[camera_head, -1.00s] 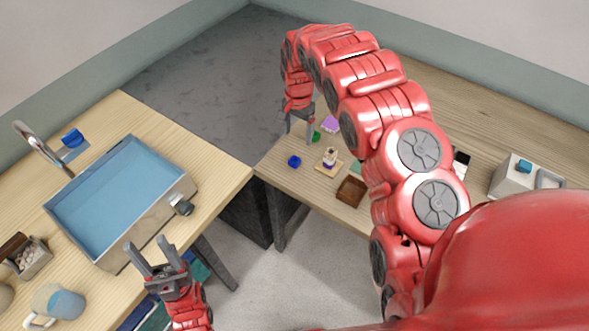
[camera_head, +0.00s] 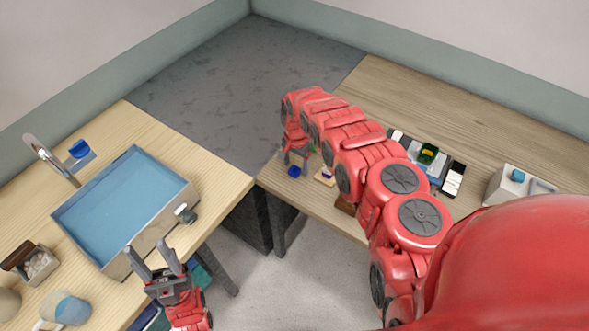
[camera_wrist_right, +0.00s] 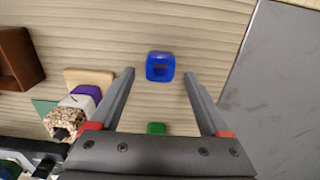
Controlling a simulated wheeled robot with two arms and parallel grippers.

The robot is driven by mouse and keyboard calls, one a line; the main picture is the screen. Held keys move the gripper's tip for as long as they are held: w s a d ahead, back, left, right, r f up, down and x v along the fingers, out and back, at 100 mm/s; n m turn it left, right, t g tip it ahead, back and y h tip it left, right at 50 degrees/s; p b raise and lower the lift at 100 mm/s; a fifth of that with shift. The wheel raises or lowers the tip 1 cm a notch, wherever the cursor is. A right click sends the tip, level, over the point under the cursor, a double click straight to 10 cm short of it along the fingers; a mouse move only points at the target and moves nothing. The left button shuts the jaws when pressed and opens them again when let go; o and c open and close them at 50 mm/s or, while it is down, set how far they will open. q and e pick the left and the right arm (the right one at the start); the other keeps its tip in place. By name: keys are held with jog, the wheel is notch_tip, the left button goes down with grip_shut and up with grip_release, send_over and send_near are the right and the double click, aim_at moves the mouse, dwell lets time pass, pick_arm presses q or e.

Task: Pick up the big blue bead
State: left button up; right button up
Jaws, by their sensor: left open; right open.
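The big blue bead (camera_wrist_right: 160,66) is a rounded blue cube with a hole, lying on the wooden table. In the right wrist view it sits between and just beyond the fingertips of my right gripper (camera_wrist_right: 160,80), which is open and empty. In the head view the blue bead (camera_head: 294,171) is just below my right gripper (camera_head: 294,160), near the table's left edge. My left gripper (camera_head: 154,254) is open and empty in front of the sink counter.
A green bead (camera_wrist_right: 157,128) lies nearer the gripper's palm. The table edge (camera_wrist_right: 238,72) is close on the right.

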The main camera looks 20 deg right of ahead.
jog(key=shift+f, duration=0.25)
jog(key=shift+c, duration=0.2)
grip_shut()
jog(key=shift+r, duration=0.15)
